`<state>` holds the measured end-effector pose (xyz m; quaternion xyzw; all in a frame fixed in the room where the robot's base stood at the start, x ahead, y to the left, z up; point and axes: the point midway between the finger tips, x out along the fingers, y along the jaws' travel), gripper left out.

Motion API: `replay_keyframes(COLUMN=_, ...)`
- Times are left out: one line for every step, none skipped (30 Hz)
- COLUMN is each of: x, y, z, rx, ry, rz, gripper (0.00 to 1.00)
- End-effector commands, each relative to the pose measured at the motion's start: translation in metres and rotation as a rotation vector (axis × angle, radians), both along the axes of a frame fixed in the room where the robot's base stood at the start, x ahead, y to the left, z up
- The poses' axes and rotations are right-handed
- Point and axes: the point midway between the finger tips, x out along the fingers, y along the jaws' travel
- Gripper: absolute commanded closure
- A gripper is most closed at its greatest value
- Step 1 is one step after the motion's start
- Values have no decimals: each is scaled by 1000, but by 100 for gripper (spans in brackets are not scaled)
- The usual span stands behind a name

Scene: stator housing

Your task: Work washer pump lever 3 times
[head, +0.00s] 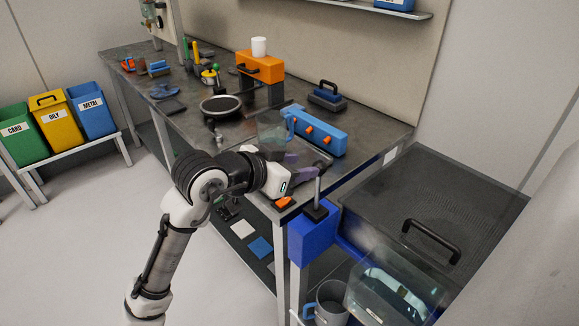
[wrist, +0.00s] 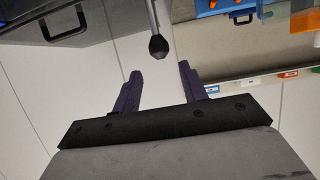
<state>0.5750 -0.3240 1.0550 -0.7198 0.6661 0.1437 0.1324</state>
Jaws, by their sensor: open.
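The pump lever is a thin grey rod (head: 318,188) rising from a dark base on a blue box (head: 312,236) at the table's front right corner. In the wrist view the rod ends in a black knob (wrist: 158,46). My gripper (head: 311,164) is near the lever's top, its purple fingers apart and empty. In the wrist view my gripper (wrist: 159,70) has the knob lined up between its fingers, just past the fingertips. The knob does not appear to touch either finger. The lever's top is hard to make out in the head view.
A dark basin with a black handle (head: 432,238) stands right of the blue box.

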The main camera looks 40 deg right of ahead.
Motion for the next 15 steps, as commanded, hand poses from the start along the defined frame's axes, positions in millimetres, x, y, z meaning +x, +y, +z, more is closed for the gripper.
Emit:
replay_keyframes(x=0, y=-4, z=-2, rx=0, ry=-1, rz=-1, gripper=57)
replay_keyframes(x=0, y=-7, z=-3, rx=1, ry=0, rz=-1, gripper=57)
replay_keyframes(x=1, y=-10, z=-5, rx=1, ry=0, rz=-1, gripper=57)
replay_keyframes(x=1, y=-12, z=-6, rx=1, ry=0, rz=-1, gripper=57)
replay_keyframes(x=1, y=-14, z=-7, rx=1, ry=0, rz=-1, gripper=57)
replay_keyframes(x=1, y=-17, z=-8, rx=1, ry=0, rz=0, gripper=57)
replay_keyframes(x=1, y=-19, z=-8, rx=0, ry=-1, rz=0, gripper=57)
replay_keyframes(x=2, y=-21, z=-9, rx=0, ry=-1, rz=0, gripper=57)
replay_keyframes(x=2, y=-24, z=-11, rx=0, ry=-1, rz=-1, gripper=57)
replay_keyframes(x=2, y=-27, z=-12, rx=1, ry=0, rz=-1, gripper=57)
replay_keyframes(x=2, y=-29, z=-13, rx=1, ry=0, rz=-1, gripper=57)
replay_keyframes(x=2, y=-32, z=-14, rx=1, ry=0, rz=-1, gripper=57)
replay_keyframes(x=3, y=-34, z=-14, rx=1, ry=-1, rz=0, gripper=57)
replay_keyframes(x=3, y=-36, z=-15, rx=0, ry=-1, rz=1, gripper=57)
replay_keyframes(x=3, y=-39, z=-17, rx=0, ry=-1, rz=1, gripper=57)
